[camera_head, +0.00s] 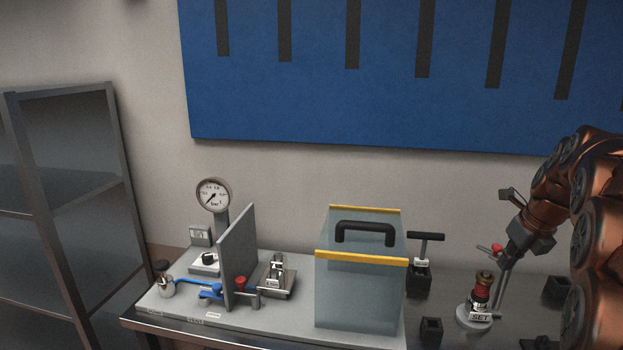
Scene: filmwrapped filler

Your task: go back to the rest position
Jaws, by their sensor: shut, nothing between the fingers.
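My gripper (501,296) is at the right, at the end of my copper-coloured arm. It points down with its slim fingers together and nothing visible between them. Its tips are just right of a small brass, red and black fitting (482,288) on a round base with a "SET" label. I cannot tell whether the tips touch it. No marker of a rest position shows.
A clear box (360,290) with yellow edges and a black handle stands mid-bench. Left of it are a grey upright plate (238,255), a pressure gauge (213,194) and blue-handled valves (211,292). A black T-handle (426,237) stands behind right. Metal shelves (60,215) are far left.

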